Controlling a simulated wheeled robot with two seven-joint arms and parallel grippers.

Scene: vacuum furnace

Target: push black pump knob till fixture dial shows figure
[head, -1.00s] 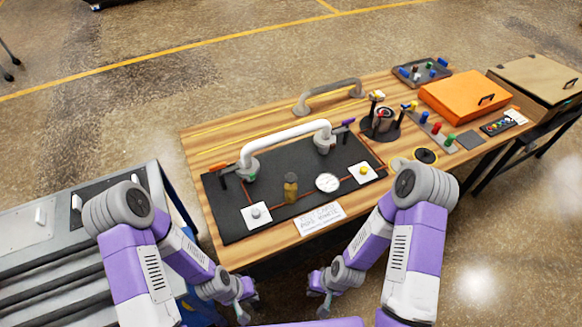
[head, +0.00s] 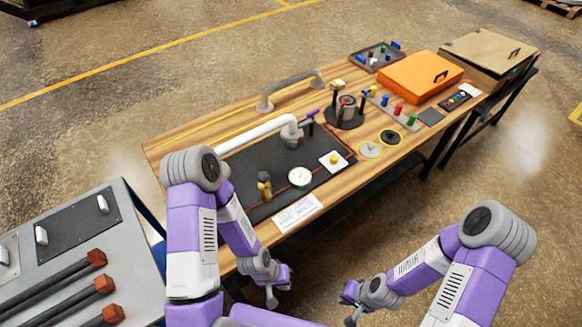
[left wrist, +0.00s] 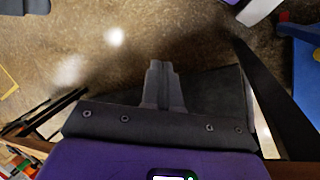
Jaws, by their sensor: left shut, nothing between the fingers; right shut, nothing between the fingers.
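A black round piece (head: 390,136) with a small centre lies on the wooden table beside a pale round disc (head: 370,150); which is the pump knob I cannot tell for sure. A fixture (head: 346,108) with a grey drum on a dark round base stands behind them. A white round dial (head: 300,177) sits on the black panel; its reading is too small to make out. My left gripper (head: 272,298) is shut and empty, low in front of the table. It also shows shut in the left wrist view (left wrist: 160,72). My right gripper (head: 350,308) is shut and empty, also low and away from the table.
A white curved pipe (head: 258,131) and a yellow button plate (head: 334,160) stand on the black panel (head: 262,210). An orange case (head: 420,76) and a tray (head: 377,57) are at the back right. A grey bench (head: 125,245) stands at left.

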